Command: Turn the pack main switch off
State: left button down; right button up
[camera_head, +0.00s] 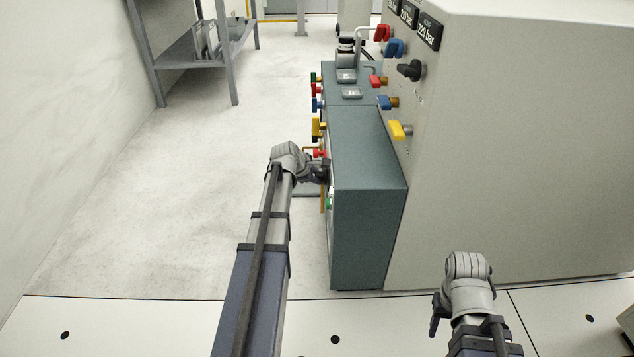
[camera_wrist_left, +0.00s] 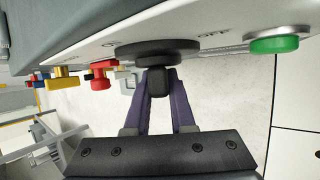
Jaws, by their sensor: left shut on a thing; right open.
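The pack main switch looks to be the black rotary knob (camera_wrist_left: 158,54) on the cabinet's panel in the left wrist view. Part of a label reading "OFF" shows beside it. My left gripper (camera_wrist_left: 158,80) is shut on this knob, with a finger on each side of it. In the head view my left gripper (camera_head: 322,173) is at the left side face of the low dark green cabinet (camera_head: 365,145), and the knob is hidden there. My right gripper (camera_head: 436,320) is at the lower right of the head view, open and away from the cabinets.
A green button (camera_wrist_left: 274,44) sits right of the knob; red (camera_wrist_left: 101,74) and yellow (camera_wrist_left: 62,78) handles are left of it. A tall grey cabinet (camera_head: 520,150) with valves and displays stands at right. A grey shelf (camera_head: 190,50) is at back left. The floor between is clear.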

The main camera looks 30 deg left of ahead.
pick_arm(q)
jog(key=t+y+b, duration=0.1)
jog(key=t+b, duration=0.1)
jog(key=b, duration=0.1)
jog(key=m+t+b, duration=0.1)
jog(key=t+b, duration=0.1)
jog(key=b, duration=0.2)
jog(key=f+m+t+y+b, duration=0.1)
jog(key=t+b, duration=0.1)
jog(key=b, duration=0.1)
jog(key=shift+s+d+t+y+b, duration=0.15)
jog(key=shift+s+t+y+b, duration=0.15)
jog(key=shift+b, duration=0.1)
jog(key=shift+w+r+m+t+y+b, duration=0.1)
jog(key=shift+r+m+t+y+b, duration=0.2)
jog(key=shift+t+b, duration=0.95)
jog(key=shift+g+b, duration=0.25)
jog(key=shift+b, duration=0.05)
jog(key=c, duration=0.8)
grip_release()
jog(key=shift+o, duration=0.2)
jog(key=s+d, duration=0.1)
jog(key=s, duration=0.6)
jog(key=shift+s+r+p, duration=0.3)
jog(key=shift+r+p, duration=0.1)
jog(key=shift+s, duration=0.1)
